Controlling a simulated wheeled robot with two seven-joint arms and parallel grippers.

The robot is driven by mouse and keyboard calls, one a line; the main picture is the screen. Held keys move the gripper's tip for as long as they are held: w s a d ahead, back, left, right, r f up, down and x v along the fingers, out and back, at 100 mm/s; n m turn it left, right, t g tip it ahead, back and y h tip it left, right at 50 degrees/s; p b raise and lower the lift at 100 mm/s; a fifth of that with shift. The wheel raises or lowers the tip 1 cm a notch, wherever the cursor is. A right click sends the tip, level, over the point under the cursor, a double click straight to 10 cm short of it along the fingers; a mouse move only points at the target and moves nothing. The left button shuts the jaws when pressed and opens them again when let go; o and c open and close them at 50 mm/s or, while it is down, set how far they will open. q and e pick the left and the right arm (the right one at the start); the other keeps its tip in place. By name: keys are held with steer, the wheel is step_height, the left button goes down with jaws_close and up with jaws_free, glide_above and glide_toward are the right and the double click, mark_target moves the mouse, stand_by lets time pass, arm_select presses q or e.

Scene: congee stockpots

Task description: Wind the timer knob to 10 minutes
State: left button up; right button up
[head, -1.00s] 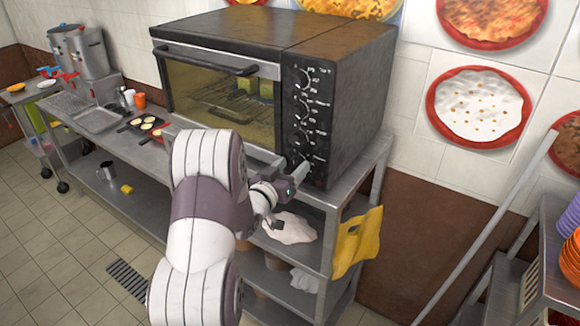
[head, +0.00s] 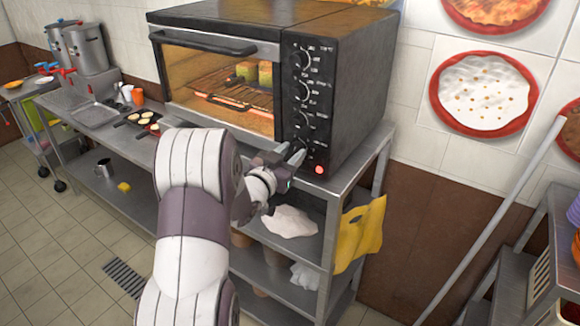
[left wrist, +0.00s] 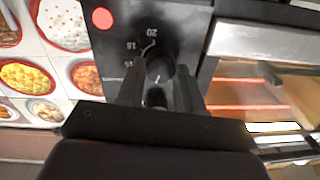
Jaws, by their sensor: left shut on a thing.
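The black toaster oven (head: 340,100) stands on the steel counter, with a column of knobs on its right front panel. The timer knob (left wrist: 158,65) is the lowest one, beside a glowing red lamp (head: 319,169). My left gripper (head: 293,153) is at this knob and shut on it; the left wrist view shows a dark finger on either side. Dial marks 20, 18 and 16 show around the knob there. The number its pointer meets is too unclear to read. The oven's inside glows orange behind the glass door (head: 220,85). My right gripper is not in view.
The steel counter (head: 340,180) runs under the oven, with a white cloth (head: 290,222) on a shelf below. A yellow cloth (head: 360,235) hangs at its right end. A long pole (head: 495,225) leans at the right. Stockpots (head: 90,50) stand at far left.

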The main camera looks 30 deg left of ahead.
arm_select(q)
steer(key=shift+f+m+h+b, duration=0.1)
steer(key=shift+m+h+b, duration=0.1)
steer(key=shift+m+b, duration=3.65)
steer(key=shift+f+m+h+b, duration=0.1)
steer(key=shift+m+h+b, duration=0.1)
steer(key=shift+m+b, duration=3.6)
steer(key=shift+n+b, duration=0.95)
steer(key=shift+b, duration=0.1)
steer(key=o, duration=1)
steer(key=shift+o, duration=0.2)
steer(key=s+b, duration=0.1)
steer(key=s, duration=1.1)
steer(key=shift+s+a+f, duration=0.3)
steer(key=shift+s+a, duration=0.05)
steer(key=shift+a, duration=0.05)
steer(key=shift+a+f, duration=0.1)
